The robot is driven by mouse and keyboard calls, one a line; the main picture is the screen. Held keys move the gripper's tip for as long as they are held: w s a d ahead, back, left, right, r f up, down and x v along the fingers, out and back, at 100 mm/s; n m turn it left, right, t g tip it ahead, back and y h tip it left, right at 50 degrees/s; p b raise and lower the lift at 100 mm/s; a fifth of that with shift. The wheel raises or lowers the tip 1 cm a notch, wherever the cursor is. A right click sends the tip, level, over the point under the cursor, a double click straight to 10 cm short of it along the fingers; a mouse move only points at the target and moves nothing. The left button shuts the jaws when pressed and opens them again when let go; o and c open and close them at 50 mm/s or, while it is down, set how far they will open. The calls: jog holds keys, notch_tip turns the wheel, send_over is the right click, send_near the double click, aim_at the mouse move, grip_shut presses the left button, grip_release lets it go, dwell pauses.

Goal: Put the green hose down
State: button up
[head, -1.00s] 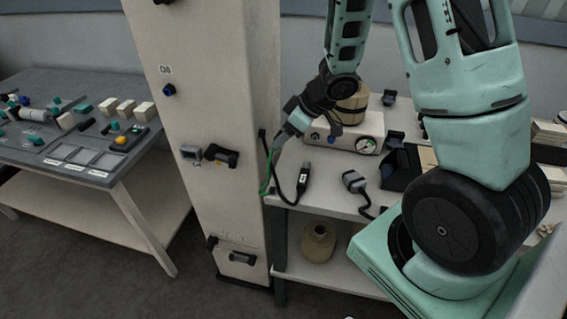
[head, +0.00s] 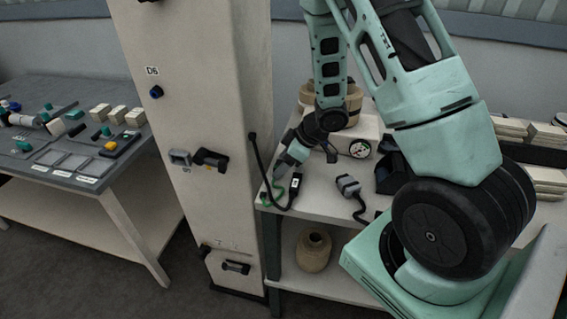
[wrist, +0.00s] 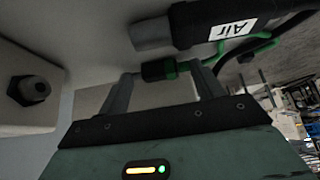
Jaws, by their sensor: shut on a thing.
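My gripper (head: 277,181) is low over the front left corner of the bench top (head: 325,199). It is shut on the green hose (head: 266,196), which curls at the bench edge in the head view. In the wrist view, the dark, green-ended fitting of the green hose (wrist: 160,70) sits between the two fingertips of my gripper (wrist: 160,82). Whether the hose bears its weight on the bench I cannot tell.
A dark plug with a cable (head: 348,186) lies further right.

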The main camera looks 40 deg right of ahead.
jog(key=shift+f, duration=0.2)
jog(key=o, duration=1)
jog(key=shift+o, duration=0.2)
